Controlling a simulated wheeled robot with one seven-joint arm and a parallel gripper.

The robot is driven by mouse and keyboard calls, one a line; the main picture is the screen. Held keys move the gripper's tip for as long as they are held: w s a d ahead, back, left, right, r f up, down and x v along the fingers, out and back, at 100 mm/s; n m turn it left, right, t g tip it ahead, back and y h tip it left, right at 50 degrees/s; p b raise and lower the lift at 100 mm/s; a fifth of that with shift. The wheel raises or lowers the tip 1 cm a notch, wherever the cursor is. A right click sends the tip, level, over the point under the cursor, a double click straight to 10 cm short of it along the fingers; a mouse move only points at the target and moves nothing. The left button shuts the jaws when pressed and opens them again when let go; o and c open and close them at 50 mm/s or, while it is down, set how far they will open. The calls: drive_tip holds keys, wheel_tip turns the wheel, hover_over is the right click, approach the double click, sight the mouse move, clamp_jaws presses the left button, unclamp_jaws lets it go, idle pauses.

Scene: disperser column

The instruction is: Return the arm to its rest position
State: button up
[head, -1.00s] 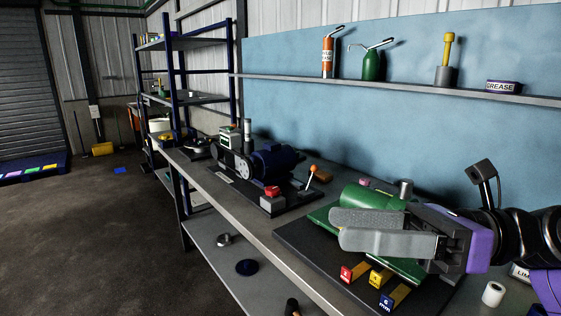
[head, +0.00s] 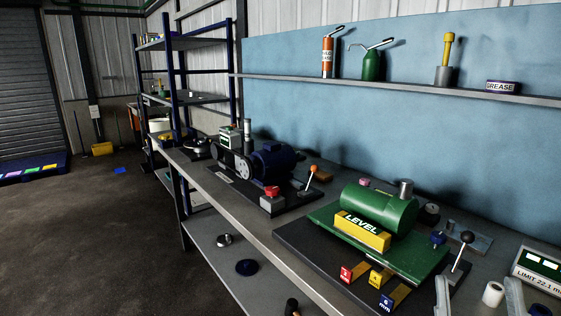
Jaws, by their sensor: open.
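My gripper (head: 478,284) shows at the bottom right edge of the head view. Only its two grey fingers are seen, pointing up and well apart, with nothing held between them. The rest of my arm is out of view. A white cylinder (head: 493,293) on the bench appears between the fingers in the picture; I cannot tell its distance from them. The green machine (head: 380,208) with a yellow block marked LEVEL (head: 361,230) stands up and left of the gripper, fully uncovered.
A lever with a black knob (head: 463,250) and a LIMIT display (head: 540,270) stand near the gripper. A blue motor (head: 272,162) and a red button (head: 271,191) are further left. A shelf (head: 400,86) holds cans on the back wall.

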drive_tip(key=s+f+m+g, duration=0.2)
drive_tip(key=s+f+g, duration=0.25)
drive_tip(key=f, duration=0.35)
drive_tip(key=s+f+m+g, duration=0.3)
drive_tip(key=s+f, duration=0.2)
drive_tip(key=f, duration=0.3)
drive_tip(key=s+a+f+n+g+y, duration=0.1)
drive_tip(key=s+f+g, duration=0.1)
drive_tip(key=s+f, duration=0.3)
drive_tip(key=s+a+f+n+g+y, duration=0.1)
drive_tip(key=s+f+g+y, duration=0.1)
drive_tip(key=s, duration=0.8)
wheel_tip(320, 180, down, 3)
drive_tip(key=shift+a+r+n+g, duration=0.1)
drive_tip(key=shift+a+n+g, duration=0.1)
drive_tip(key=shift+n+g, duration=0.25)
